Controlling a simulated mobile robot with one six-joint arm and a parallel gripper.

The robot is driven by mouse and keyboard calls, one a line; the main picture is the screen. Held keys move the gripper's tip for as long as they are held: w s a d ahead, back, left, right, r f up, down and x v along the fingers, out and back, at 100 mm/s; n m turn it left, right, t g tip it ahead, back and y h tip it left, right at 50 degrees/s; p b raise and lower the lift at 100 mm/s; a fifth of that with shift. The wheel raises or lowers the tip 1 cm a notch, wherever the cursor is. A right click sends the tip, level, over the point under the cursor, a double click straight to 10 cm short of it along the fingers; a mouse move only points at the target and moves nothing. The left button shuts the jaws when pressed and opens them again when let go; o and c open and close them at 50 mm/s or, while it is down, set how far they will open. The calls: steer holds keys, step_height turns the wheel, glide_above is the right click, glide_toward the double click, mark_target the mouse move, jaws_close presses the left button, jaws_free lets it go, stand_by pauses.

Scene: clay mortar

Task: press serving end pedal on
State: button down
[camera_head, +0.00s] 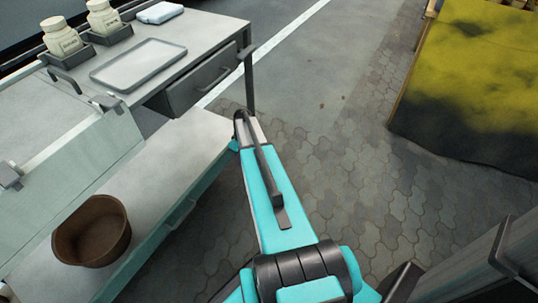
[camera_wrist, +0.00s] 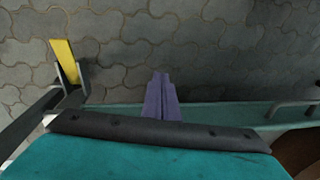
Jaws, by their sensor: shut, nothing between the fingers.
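My gripper (camera_wrist: 160,78) shows as two purple fingers, shut together and empty, at the middle of the wrist view. It is to the right of the pedal and apart from it, over the paving. In the head view my arm covers the gripper, and the pedal does not show.
The cart (camera_head: 215,130) has a pale lower shelf with a brown bowl (camera_head: 92,231). Above are a drawer (camera_head: 200,82), a tray (camera_head: 138,63) and jars (camera_head: 62,38). A yellow-green covered block (camera_head: 470,75) stands right. Paving between is clear.

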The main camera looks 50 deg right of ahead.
steer(key=w+d+r+t+b, duration=0.1)
steer(key=d+b, duration=0.2)
steer(key=d, duration=0.7)
steer(key=w+d+r+t+b, duration=0.1)
steer(key=d+r+b, duration=0.1)
steer(key=d, duration=0.9)
steer(key=shift+r+n+h+b, duration=0.25)
steer(key=shift+n+h+b, duration=0.15)
steer(key=shift+b, duration=0.1)
steer(key=shift+f, duration=0.2)
steer(key=f+b, duration=0.1)
steer(key=f, duration=0.3)
steer(key=f+b, duration=0.2)
steer(key=f, duration=0.2)
steer(key=w+f+b, duration=0.1)
steer(key=f, duration=0.3)
steer(key=shift+a+f+b, duration=0.1)
steer(key=shift+a+b, duration=0.15)
steer(key=shift+b, duration=0.1)
steer(key=shift+s+f, duration=0.1)
steer(key=shift+f, duration=0.5)
steer(key=shift+d, duration=0.1)
